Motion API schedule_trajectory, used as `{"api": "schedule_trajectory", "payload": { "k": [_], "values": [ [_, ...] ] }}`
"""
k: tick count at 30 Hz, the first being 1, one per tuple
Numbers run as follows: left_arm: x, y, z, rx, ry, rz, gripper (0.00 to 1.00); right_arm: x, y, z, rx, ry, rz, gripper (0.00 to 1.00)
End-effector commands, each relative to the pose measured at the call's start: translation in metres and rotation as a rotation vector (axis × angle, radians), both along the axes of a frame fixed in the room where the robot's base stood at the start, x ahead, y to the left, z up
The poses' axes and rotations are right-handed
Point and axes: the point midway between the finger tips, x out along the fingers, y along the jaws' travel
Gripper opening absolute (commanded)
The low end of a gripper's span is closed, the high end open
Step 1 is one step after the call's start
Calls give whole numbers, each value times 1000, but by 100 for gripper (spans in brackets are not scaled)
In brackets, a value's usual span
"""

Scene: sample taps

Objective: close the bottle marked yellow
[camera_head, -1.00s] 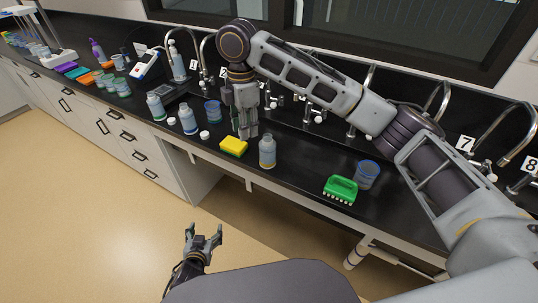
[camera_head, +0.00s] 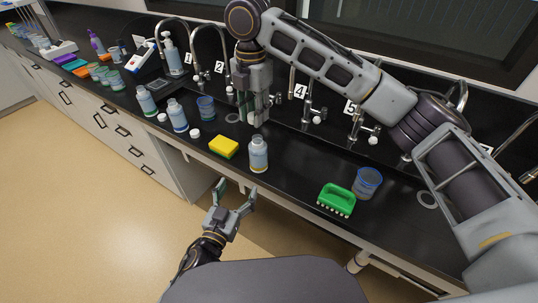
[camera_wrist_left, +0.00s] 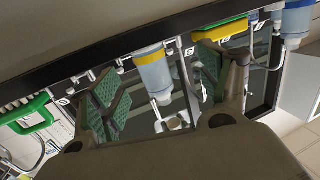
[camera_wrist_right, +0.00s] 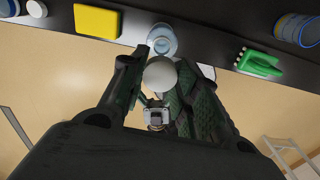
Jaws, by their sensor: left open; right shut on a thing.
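The bottle with a yellow band (camera_wrist_left: 150,60) is in the left wrist view between my open fingers, some way beyond them. In the head view this bottle (camera_head: 259,157) stands upright near the counter's front edge. My right gripper (camera_head: 256,117) is above the counter behind it, fingers down. In the right wrist view its fingers are shut on a round white cap (camera_wrist_right: 160,75), with the bottle (camera_wrist_right: 162,40) apart beyond it. My left gripper (camera_head: 236,192) is open and empty, in front of the counter edge and lower left of the bottle.
A yellow sponge (camera_head: 223,147) lies left of the bottle. A green brush (camera_head: 337,199) and a blue-rimmed cup (camera_head: 367,183) are to the right. Two other bottles (camera_head: 177,116) (camera_head: 146,101) stand left, with white caps (camera_head: 195,133) (camera_head: 162,118) nearby. Taps line the back.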

Motion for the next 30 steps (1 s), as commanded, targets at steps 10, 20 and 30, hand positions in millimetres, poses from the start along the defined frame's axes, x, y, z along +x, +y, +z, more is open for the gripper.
{"api": "schedule_trajectory", "payload": {
  "k": [10, 20, 30],
  "values": [
    [-8, -11, 22, -29, -48, -38, 77, -1, 4, 1, -2, -2, 68, 23],
    [-7, -11, 22, -29, -48, -38, 77, -1, 3, 2, -2, -2, 66, 23],
    [3, -16, 22, -30, -49, -39, 77, -1, 3, 1, -2, -2, 66, 23]
  ]
}}
